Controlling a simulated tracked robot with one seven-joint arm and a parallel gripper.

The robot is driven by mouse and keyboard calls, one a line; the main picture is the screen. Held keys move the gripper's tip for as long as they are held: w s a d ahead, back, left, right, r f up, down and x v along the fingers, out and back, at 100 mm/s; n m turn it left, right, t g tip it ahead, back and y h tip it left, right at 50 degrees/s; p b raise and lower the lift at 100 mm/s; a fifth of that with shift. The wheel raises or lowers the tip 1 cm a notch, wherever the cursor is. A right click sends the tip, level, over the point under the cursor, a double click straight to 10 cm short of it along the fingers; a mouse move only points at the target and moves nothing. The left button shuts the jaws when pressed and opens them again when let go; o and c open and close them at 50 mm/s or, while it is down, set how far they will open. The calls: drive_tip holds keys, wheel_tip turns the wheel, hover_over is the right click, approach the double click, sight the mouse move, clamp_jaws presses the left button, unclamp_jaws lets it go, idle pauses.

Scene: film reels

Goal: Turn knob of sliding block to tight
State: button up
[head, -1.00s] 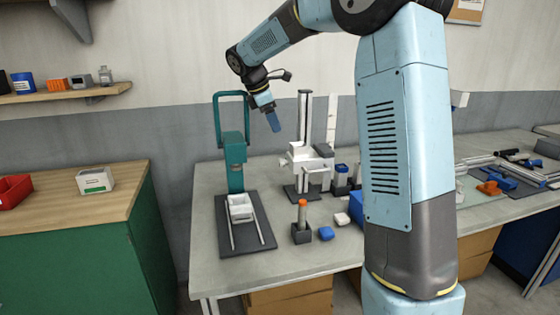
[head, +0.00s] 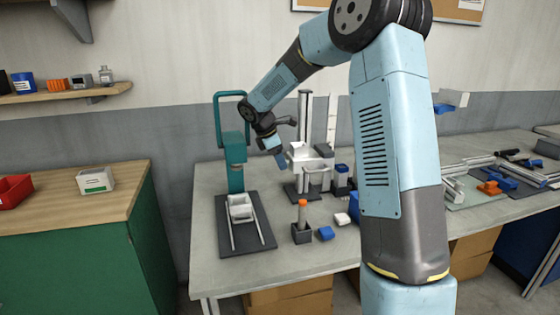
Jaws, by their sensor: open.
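My gripper (head: 281,161) has blue fingers pointing down. It is open, just left of the block in the picture, close to its upper part. I cannot tell from this one view whether it touches the block. The gap between the fingers is hard to see.
A teal press (head: 233,165) with a white tray (head: 241,208) on rails stands to the left. An orange-topped tool in a dark holder (head: 302,235) and a blue block (head: 325,233) lie in front. My arm hides the table's right-middle part.

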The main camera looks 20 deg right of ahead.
drive_tip(key=shift+w+d+f, duration=0.1)
drive_tip(key=shift+d+f, duration=0.15)
drive_tip(key=shift+f, duration=0.35)
drive_tip(key=shift+c, duration=0.3)
drive_tip(key=c, duration=1)
